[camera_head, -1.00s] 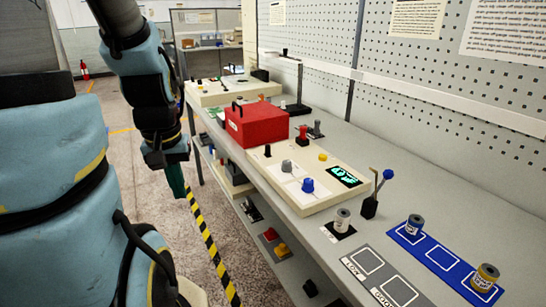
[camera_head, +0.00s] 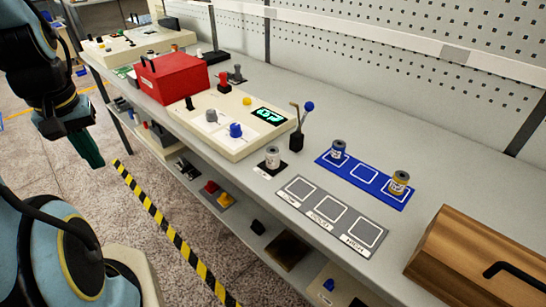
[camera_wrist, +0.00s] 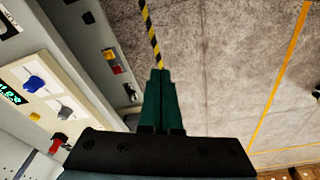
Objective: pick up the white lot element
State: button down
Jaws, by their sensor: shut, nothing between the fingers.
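The white lot element (camera_head: 272,158) is a small spool-like cylinder with a grey top. It stands upright on a small black pad on the bench, left of the blue mat. My gripper (camera_head: 93,160) hangs at the left, off the front of the bench and over the floor, well away from the element. In the wrist view my green fingers (camera_wrist: 159,100) are together and empty, pointing over the floor. The white element is not seen in the wrist view.
A blue mat (camera_head: 363,177) holds a blue spool (camera_head: 338,149) and a yellow spool (camera_head: 399,182). A grey marked mat (camera_head: 330,216) lies in front. A lever (camera_head: 297,140), control panel (camera_head: 222,120), red box (camera_head: 172,76) and wooden box (camera_head: 480,262) stand on the bench.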

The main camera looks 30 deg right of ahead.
aim_at(273, 150)
dwell(0.4)
